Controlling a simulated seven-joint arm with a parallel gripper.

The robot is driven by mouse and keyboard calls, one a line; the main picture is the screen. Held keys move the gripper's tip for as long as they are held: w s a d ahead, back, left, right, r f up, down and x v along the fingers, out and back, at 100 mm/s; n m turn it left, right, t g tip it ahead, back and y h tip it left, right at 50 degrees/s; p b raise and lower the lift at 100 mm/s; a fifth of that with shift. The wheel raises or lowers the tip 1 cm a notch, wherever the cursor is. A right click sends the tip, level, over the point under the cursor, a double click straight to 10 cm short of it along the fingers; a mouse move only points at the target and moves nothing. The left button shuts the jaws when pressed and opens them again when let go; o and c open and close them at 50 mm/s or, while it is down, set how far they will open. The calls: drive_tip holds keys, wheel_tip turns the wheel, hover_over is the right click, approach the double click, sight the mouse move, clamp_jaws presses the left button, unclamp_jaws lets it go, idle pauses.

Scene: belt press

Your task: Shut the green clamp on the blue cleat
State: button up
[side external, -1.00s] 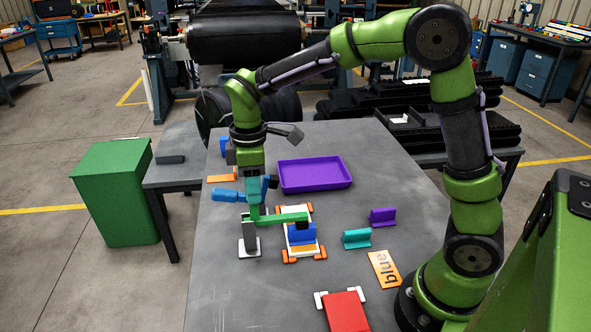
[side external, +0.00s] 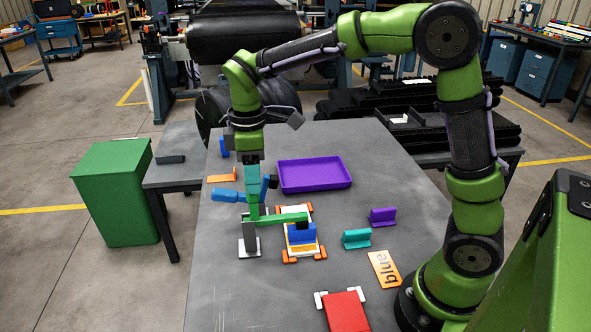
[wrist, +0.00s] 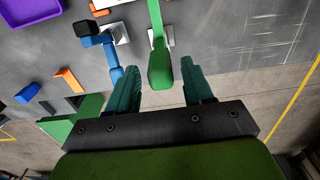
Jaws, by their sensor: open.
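The green clamp (side external: 281,218) stands on a grey post with a white base. Its arm lies nearly level, reaching right over the blue cleat (side external: 302,235), which sits in a white and orange frame. I cannot tell whether the arm's tip touches the cleat. My gripper (side external: 252,181) is above the clamp's post, pointing down, with teal fingers. In the wrist view my gripper (wrist: 158,66) is open, with the clamp's green handle (wrist: 160,68) between the fingers and a gap on both sides. The cleat is not clear in the wrist view.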

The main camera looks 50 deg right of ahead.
drive_tip(key=shift+r, duration=1.95)
drive_tip(key=shift+s+r, duration=0.2)
drive_tip(key=s+d+m+t+y, duration=0.1)
drive_tip(key=s+m+t, duration=0.2)
drive_tip(key=s+m, duration=0.3)
drive_tip(key=s+d+r+m+t+y, duration=0.1)
drive_tip(key=s+d+m+t, duration=0.1)
drive_tip(key=s+m+t, duration=0.2)
drive_tip(key=s+m, duration=0.3)
drive_tip(key=s, duration=0.3)
drive_tip(key=shift+s+r, duration=0.15)
drive_tip(key=shift+r, duration=0.1)
